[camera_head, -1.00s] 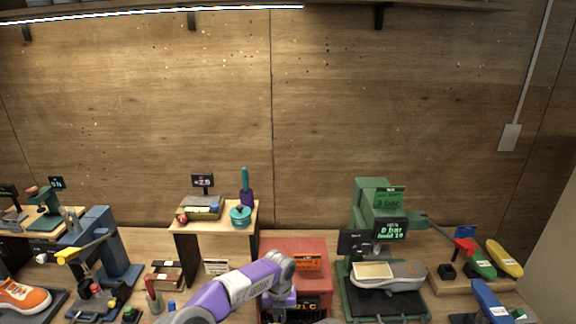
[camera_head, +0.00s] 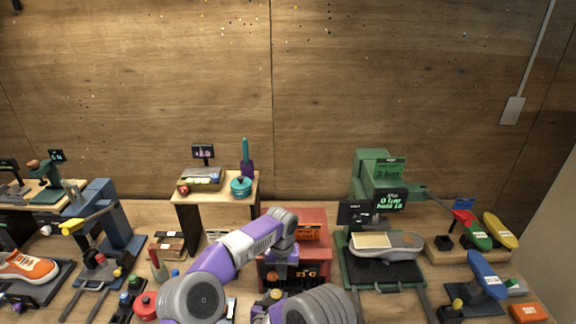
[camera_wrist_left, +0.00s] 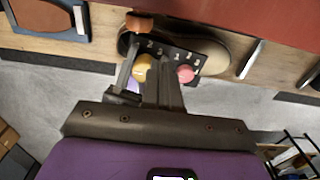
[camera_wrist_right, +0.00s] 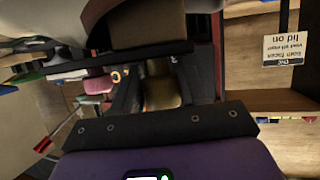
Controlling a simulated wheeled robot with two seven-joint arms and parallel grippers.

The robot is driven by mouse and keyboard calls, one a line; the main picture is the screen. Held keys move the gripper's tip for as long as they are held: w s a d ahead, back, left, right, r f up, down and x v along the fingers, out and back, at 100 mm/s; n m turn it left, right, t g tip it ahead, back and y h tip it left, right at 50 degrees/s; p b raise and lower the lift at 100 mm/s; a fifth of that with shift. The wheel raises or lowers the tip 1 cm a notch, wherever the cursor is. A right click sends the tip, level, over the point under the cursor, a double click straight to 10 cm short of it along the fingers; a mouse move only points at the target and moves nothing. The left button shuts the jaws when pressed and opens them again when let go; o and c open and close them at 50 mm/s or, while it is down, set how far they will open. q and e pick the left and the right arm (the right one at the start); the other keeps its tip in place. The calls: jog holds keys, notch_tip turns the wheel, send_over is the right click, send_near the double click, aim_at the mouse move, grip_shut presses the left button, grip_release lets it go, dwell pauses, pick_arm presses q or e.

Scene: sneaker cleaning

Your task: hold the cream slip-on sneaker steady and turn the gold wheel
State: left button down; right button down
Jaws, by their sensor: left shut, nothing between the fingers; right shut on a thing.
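A gold wheel (camera_wrist_left: 143,64) and a pink wheel (camera_wrist_left: 185,74) stick out from the panel. My left gripper (camera_wrist_left: 161,62) is shut and empty in front of the panel, between the two wheels. My right gripper (camera_wrist_right: 162,98) is shut on the gold wheel (camera_wrist_right: 162,84), with the pink wheel (camera_wrist_right: 97,82) to its left. In the head view my arms largely hide the sneaker and wheels.
The red machine (camera_head: 312,217) stands at the middle of the bench. A green press (camera_head: 375,185) with a grey-white shoe (camera_head: 400,243) stands to its right. A blue press (camera_head: 108,215) and an orange sneaker (camera_head: 25,267) are on the left. A wooden stand (camera_head: 188,218) sits behind my left arm.

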pick_arm(q)
jog(key=shift+r, duration=0.9)
jog(key=shift+a, duration=0.15)
jog(key=a+f, duration=0.2)
jog(key=f, duration=0.3)
jog(key=shift+s+a+f, duration=0.25)
jog(key=shift+a, duration=0.15)
jog(key=shift+a+f, duration=0.1)
jog(key=shift+f, duration=0.4)
jog(key=shift+s+d+r, duration=0.1)
jog(key=shift+s+d, duration=0.2)
